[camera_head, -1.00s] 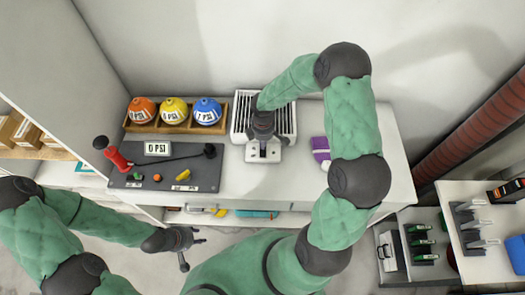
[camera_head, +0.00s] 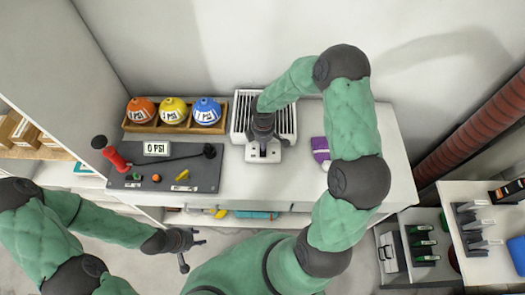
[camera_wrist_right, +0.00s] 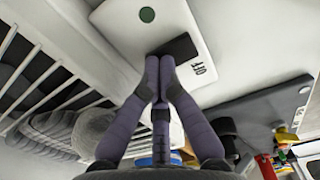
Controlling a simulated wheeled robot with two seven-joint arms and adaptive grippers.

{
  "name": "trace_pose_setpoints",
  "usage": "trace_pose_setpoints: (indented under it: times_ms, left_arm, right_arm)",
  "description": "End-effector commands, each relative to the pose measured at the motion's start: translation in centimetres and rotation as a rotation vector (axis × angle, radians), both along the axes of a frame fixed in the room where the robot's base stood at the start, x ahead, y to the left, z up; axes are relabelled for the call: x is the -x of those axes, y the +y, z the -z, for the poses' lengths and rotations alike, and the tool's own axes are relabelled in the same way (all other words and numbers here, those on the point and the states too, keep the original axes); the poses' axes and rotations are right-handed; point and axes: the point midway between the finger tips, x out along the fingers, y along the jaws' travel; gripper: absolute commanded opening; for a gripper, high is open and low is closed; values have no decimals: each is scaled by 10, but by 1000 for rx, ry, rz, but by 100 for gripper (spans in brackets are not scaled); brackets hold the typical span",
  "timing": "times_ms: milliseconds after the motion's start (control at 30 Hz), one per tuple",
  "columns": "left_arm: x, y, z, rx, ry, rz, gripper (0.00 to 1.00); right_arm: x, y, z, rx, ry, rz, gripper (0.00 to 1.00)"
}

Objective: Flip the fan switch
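The fan (camera_head: 291,122) is a white slatted unit on the shelf top against the back wall. Its white base (camera_wrist_right: 122,22) carries a dark rectangular switch (camera_wrist_right: 182,46), a round green mark and the word OFF in the right wrist view. My right gripper (camera_head: 263,143) is over the front of the fan. In the right wrist view its fingertips (camera_wrist_right: 159,60) are together with nothing visible between them, at the left end of the switch; whether they touch it I cannot tell. My left gripper (camera_head: 196,250) is open and empty in front of the shelf.
Left of the fan, a wooden rack (camera_head: 157,127) holds orange, yellow and blue balls. A dark panel (camera_head: 205,178) with a red-handled pump and 0 PSI sign stands before it. A purple item (camera_head: 319,148) lies right of the fan. The shelf top between is clear.

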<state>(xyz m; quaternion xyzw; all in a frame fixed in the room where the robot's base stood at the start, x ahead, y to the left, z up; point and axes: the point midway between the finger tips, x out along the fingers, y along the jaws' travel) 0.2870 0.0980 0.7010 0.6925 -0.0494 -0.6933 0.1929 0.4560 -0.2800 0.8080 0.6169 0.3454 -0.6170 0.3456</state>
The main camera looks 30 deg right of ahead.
Motion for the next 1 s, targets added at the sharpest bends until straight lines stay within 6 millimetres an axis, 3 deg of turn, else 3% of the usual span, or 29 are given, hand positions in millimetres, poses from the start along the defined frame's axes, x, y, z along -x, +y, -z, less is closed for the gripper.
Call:
trace_pose_setpoints:
  times_ms: [333, 1000]
  left_arm:
    - [0, 0, -2, 0, 0, 0, 40]
    - [0, 0, -39, 0, 0, 0, 40]
  right_arm:
    - [1, 0, -2, -1, 2, 0, 0]
    - [0, 0, -49, 0, 0, -1, 0]
